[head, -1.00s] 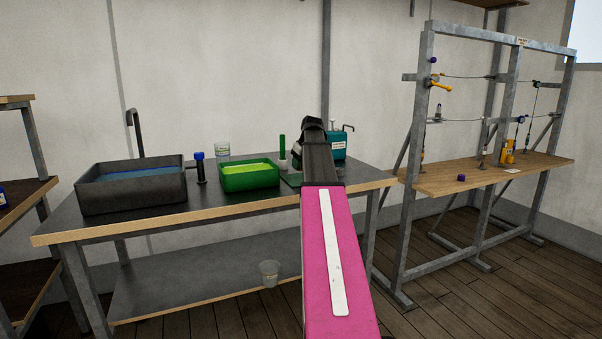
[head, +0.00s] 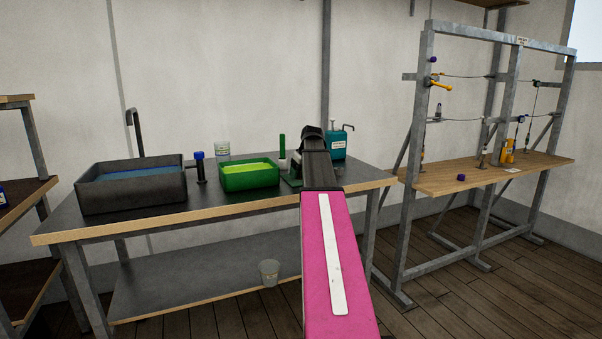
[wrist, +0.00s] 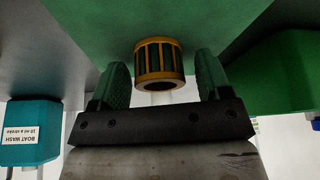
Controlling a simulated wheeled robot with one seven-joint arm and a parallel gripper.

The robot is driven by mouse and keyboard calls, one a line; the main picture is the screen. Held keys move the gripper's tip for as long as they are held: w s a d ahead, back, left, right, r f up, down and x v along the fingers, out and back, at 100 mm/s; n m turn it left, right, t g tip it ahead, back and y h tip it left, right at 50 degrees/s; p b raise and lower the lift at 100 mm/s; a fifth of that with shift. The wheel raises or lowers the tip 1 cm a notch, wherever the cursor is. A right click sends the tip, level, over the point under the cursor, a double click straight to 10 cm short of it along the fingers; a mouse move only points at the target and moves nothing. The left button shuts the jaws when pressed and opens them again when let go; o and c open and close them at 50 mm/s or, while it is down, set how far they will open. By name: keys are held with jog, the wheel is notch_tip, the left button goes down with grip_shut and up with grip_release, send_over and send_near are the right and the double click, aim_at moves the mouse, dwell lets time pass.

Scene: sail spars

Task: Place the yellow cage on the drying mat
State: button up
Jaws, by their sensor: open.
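The yellow cage (wrist: 159,68), a small slatted cylinder with a ring at each end, stands on the green drying mat (wrist: 95,25) in the upside-down wrist view. My gripper (wrist: 160,72) is open, with one green-padded finger on each side of the cage. A gap shows between the cage and each finger. In the head view the mat (head: 293,181) shows only as a sliver on the bench; my arm hides the cage and my fingers.
A green tub (head: 250,180) stands just left of the mat. A dark basin (head: 130,190) is at the bench's left. A rigging frame (head: 410,150) stands to the right.

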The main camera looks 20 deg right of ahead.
jog(key=shift+r, duration=0.15)
jog(key=v, duration=1.2)
